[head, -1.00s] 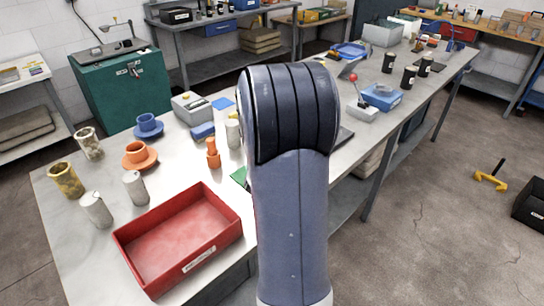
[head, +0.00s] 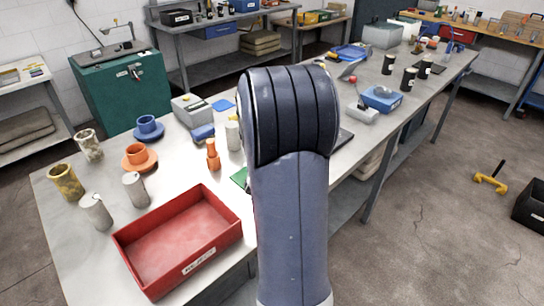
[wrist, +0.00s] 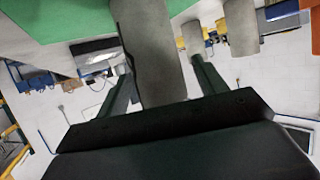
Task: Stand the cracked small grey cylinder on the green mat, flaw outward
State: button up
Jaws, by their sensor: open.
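In the wrist view, a small grey cylinder (wrist: 153,45) stands between the fingers of my gripper (wrist: 158,62). The fingers are open, one on each side of it. A dark line runs along its left edge; I cannot tell if this is the crack. Its far end meets or overlaps the green mat (wrist: 62,18), and I cannot tell whether it rests there. In the head view a corner of the green mat (head: 239,177) shows left of my arm. My arm hides the gripper and that cylinder in the head view.
Other grey cylinders (head: 95,211) (head: 135,189) stand left of the red tray (head: 235,222). A pale cylinder (head: 233,135) and an orange piece (head: 212,156) stand near the mat. Two more cylinders (wrist: 241,28) (wrist: 193,37) show beside the gripper in the wrist view.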

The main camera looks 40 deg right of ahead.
jog(key=p+v, duration=0.1)
jog(key=v, duration=1.1)
